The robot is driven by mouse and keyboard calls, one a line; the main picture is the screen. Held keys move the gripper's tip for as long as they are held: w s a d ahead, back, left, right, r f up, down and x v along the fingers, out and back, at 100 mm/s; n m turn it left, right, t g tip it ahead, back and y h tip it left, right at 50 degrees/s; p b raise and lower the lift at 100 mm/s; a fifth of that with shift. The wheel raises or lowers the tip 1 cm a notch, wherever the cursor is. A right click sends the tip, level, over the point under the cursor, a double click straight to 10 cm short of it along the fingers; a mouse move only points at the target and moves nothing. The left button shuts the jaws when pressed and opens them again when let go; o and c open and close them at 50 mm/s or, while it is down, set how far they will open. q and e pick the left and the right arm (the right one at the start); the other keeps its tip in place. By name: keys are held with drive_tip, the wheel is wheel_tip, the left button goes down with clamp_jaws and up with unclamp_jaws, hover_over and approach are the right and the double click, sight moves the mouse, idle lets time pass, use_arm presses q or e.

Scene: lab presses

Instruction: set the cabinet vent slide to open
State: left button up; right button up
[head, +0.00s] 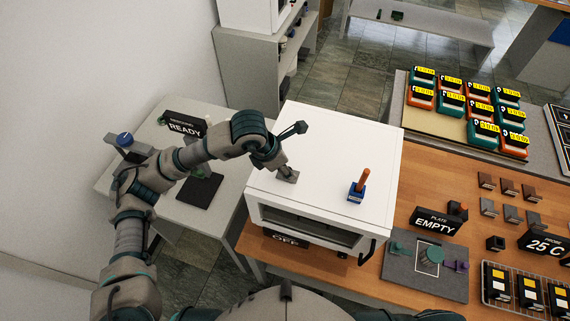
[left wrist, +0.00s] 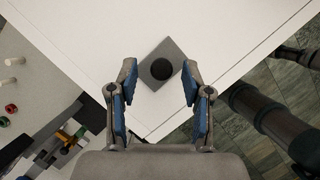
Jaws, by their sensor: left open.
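The white cabinet (head: 330,150) stands at the left end of the wooden bench, with a dark-framed front. On its top is a small grey square plate, which shows in the left wrist view with a round black knob (left wrist: 161,68) at its middle. I cannot tell for sure whether this is the vent slide or which way it is set. My left gripper (head: 284,171) is over this plate; the left wrist view shows its blue-padded fingers (left wrist: 160,80) open, one either side of the knob, apart from it. In the head view the gripper partly hides the plate. My right gripper is out of view.
A blue block with an orange upright handle (head: 358,190) stands on the cabinet's right side. An OFF sign (head: 290,240) is below its front. A READY sign (head: 186,126) stands on the grey table to the left. An EMPTY sign (head: 436,222) and a press plate are to the right.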

use_arm(q)
clamp_jaws()
drive_tip(key=w+b, duration=0.1)
drive_tip(key=w+d+b, duration=0.1)
drive_tip(key=w, duration=0.1)
drive_tip(key=w+b, duration=0.1)
drive_tip(key=w, duration=0.1)
drive_tip(key=shift+d+f+b, duration=0.15)
drive_tip(key=shift+d+b, duration=0.25)
drive_tip(key=shift+s+a+r, duration=0.1)
drive_tip(key=shift+r, duration=0.1)
drive_tip(key=shift+c, duration=0.2)
unclamp_jaws()
drive_tip(key=shift+o, duration=0.2)
drive_tip(key=shift+w+f, duration=0.1)
drive_tip(key=shift+w, duration=0.2)
drive_tip(key=v, duration=1.1)
drive_tip(key=shift+r, duration=0.35)
